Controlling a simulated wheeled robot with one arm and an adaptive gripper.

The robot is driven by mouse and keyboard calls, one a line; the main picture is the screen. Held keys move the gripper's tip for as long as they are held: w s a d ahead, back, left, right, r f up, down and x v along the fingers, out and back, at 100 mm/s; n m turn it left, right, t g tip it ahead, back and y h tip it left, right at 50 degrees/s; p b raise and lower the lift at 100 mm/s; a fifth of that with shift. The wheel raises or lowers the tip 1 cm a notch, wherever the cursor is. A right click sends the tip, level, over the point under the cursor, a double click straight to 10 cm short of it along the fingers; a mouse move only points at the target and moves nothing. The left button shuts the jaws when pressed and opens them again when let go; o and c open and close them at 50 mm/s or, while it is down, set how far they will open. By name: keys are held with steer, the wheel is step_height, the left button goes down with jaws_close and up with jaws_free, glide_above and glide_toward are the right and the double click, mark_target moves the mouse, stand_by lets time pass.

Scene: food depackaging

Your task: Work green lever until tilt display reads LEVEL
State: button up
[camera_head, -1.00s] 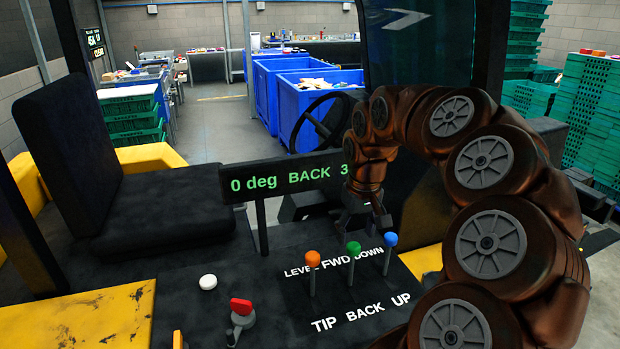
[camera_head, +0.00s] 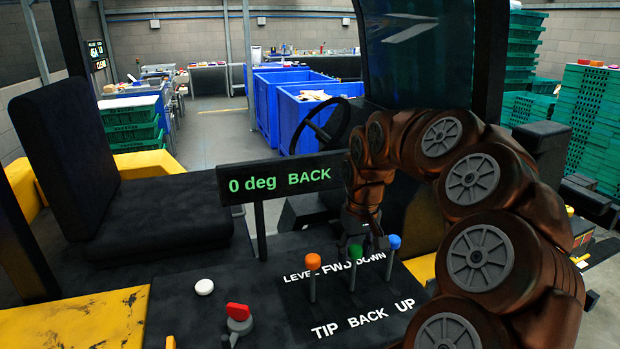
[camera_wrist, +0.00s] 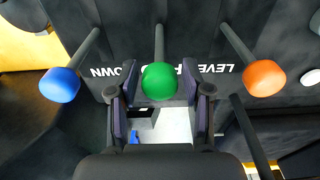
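The green lever (camera_head: 354,247) is the middle of three levers on the dark console, between the words FWD and BACK. It stands about upright. My gripper (camera_head: 357,232) is directly at its knob, coming from behind and above. In the wrist view the green knob (camera_wrist: 160,82) lies between the two fingers of my gripper (camera_wrist: 162,105), with a small gap on each side, so the fingers are open. The tilt display (camera_head: 281,180) reads "0 deg BACK" in green; my arm is close to its right end, and I cannot tell whether more text is hidden.
The orange lever (camera_head: 313,262) stands left of the green one, and the blue lever (camera_head: 393,243) close on its right. A red-topped switch (camera_head: 238,313) and white button (camera_head: 204,287) are further left. A steering wheel (camera_head: 320,125) stands behind the console.

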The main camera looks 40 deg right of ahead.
steer(key=c, duration=0.5)
